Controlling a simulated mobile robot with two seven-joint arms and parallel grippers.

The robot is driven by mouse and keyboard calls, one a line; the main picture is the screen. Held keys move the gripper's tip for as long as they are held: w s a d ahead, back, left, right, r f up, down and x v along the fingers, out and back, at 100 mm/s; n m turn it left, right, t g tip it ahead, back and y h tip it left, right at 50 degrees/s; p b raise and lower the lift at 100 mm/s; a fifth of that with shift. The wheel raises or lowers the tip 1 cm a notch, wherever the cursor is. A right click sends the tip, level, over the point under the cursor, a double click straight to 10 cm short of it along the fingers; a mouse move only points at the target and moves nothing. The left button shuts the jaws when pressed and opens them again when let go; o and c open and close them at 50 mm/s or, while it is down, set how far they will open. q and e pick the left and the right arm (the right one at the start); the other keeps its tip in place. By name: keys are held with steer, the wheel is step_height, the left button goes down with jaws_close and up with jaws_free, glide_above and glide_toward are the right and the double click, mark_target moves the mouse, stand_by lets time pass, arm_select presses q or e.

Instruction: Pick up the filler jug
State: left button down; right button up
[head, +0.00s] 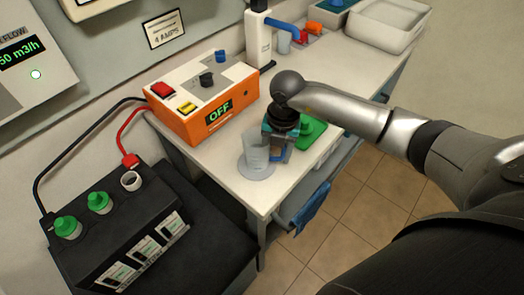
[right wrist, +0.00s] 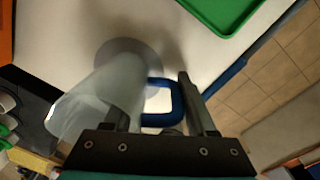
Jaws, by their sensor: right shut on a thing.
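The filler jug is a translucent, pale grey jug (head: 255,151) with a blue handle, at the near end of the white bench, over a round grey disc (head: 263,174). In the right wrist view the jug (right wrist: 108,92) is on the left and its blue handle (right wrist: 155,121) reaches between my fingers. My right gripper (head: 277,151) is shut on the handle, at the jug's right side. I cannot tell whether the jug's base touches the disc (right wrist: 131,53). My left gripper is not in view.
An orange charger (head: 205,95) reading OFF stands behind the jug. A green tray (head: 311,133) lies to its right. A black battery (head: 120,225) with green caps and one open white-rimmed filler hole (head: 131,181) sits lower left. A white basin (head: 385,25) is at the far end.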

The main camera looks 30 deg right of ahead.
jaws_close()
steer(key=shift+w, duration=0.1)
steer(key=shift+r, duration=0.1)
stand_by(0.3)
step_height(320, 180, up, 20)
steer(key=p, duration=0.2)
stand_by(1.1)
stand_by(2.9)
